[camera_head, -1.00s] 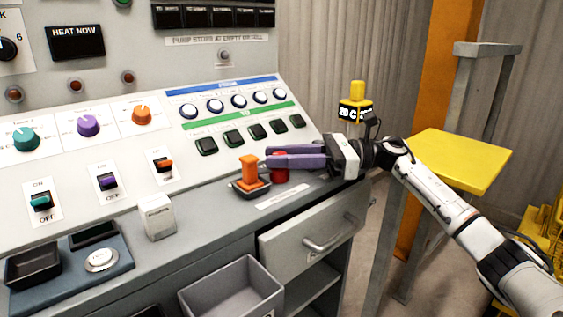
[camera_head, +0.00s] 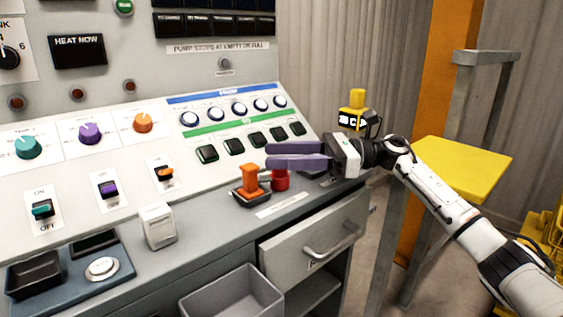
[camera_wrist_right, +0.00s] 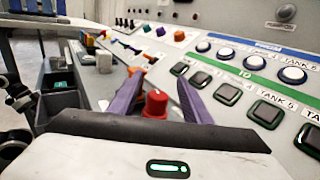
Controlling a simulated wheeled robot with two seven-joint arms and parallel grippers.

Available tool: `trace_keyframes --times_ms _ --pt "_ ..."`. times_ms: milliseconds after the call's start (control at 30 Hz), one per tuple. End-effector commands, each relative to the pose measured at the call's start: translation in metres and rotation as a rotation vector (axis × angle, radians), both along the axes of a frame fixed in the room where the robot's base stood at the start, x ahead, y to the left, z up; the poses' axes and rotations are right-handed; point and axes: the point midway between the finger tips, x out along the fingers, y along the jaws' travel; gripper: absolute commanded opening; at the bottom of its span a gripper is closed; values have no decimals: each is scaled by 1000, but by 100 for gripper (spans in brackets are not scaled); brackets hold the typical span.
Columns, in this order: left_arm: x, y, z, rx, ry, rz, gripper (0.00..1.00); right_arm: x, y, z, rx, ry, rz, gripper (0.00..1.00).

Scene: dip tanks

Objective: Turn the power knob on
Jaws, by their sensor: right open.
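A red knob (camera_head: 280,181) stands on the grey console ledge, right of an orange lever (camera_head: 249,182). No readable label marks it as the power knob. My right gripper (camera_head: 268,156) is open and empty; its two purple fingers reach left over the ledge, just above and behind the red knob in the head view. In the right wrist view the red knob (camera_wrist_right: 155,103) shows between the open fingers (camera_wrist_right: 158,88), its lower part hidden by the gripper body. I cannot tell whether the fingers touch it. My left gripper is not in view.
The sloped panel (camera_head: 150,160) behind carries coloured knobs, switches and several black buttons close to my right fingers. A white box (camera_head: 158,226) stands on the ledge. Below are a drawer (camera_head: 325,225) and a grey bin (camera_head: 230,297). A yellow platform (camera_head: 462,165) is at right.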

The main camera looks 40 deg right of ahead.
Motion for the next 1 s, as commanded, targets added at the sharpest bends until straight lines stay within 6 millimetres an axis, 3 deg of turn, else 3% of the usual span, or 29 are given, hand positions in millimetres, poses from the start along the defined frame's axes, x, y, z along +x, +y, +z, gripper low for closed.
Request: trace_keyframes --times_ms 100,333,500,867,1000 --pt "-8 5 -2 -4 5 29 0 0 -1 30 -3 -4 -1 44" --pt "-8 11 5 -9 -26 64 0 0 0 68 -1 -2 -1 44" --pt "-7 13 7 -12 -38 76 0 0 0 79 0 0 -1 44" --pt "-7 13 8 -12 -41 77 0 0 0 82 -1 1 -1 44" --pt "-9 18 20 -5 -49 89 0 0 0 101 1 1 -1 44"
